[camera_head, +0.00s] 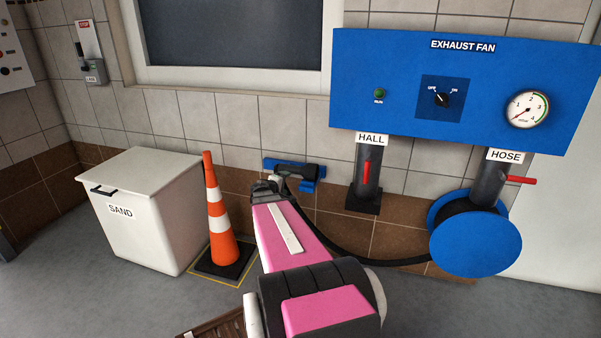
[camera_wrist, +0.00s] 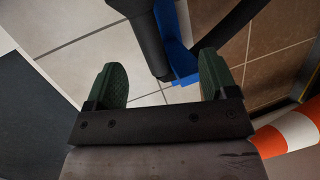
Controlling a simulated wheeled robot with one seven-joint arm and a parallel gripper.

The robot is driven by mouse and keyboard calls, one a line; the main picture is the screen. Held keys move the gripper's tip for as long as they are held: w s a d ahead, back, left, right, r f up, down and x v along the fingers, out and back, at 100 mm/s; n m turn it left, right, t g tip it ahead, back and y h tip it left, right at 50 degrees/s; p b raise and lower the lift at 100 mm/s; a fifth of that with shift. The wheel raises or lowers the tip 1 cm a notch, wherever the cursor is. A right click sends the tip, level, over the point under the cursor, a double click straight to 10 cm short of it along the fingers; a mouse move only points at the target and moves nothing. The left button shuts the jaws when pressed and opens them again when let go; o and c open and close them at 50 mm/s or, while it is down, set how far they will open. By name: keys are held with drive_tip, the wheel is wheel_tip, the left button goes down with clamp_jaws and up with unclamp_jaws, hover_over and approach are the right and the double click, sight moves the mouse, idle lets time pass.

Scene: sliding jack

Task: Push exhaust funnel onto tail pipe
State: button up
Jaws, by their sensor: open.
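The black exhaust funnel (camera_head: 297,170) rests at a blue wall bracket (camera_head: 320,172) below the window, with a black hose (camera_head: 350,256) running from it toward the right. In the wrist view the dark funnel (camera_wrist: 149,38) enters from the top, with the blue bracket (camera_wrist: 180,62) beside it. My gripper (camera_head: 266,188) is close to the funnel's left in the head view. Its green fingers (camera_wrist: 163,76) are spread apart, and the funnel's lower end shows beyond the gap between them. I cannot tell whether they touch it. No tail pipe shows in either view.
An orange and white cone (camera_head: 217,215) stands left of my arm, and shows near my gripper in the wrist view (camera_wrist: 288,135). A white sand bin (camera_head: 150,215) is further left. The blue hose reel (camera_head: 475,245) and fan panel (camera_head: 390,80) are at right.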

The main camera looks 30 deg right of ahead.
sight(297, 171)
drive_tip(key=shift+n+t+h, duration=0.3)
drive_tip(key=shift+n+t, duration=0.5)
drive_tip(key=x, duration=0.2)
drive_tip(key=r+x, duration=0.1)
drive_tip(key=x, duration=0.5)
drive_tip(key=shift+w+d+r, duration=0.1)
drive_tip(key=shift+w+r, duration=0.1)
drive_tip(key=shift+r, duration=0.05)
drive_tip(key=shift+x, duration=2.75)
drive_tip(key=shift+s+d, duration=0.1)
drive_tip(key=shift+s, duration=0.1)
drive_tip(key=c, duration=1.5)
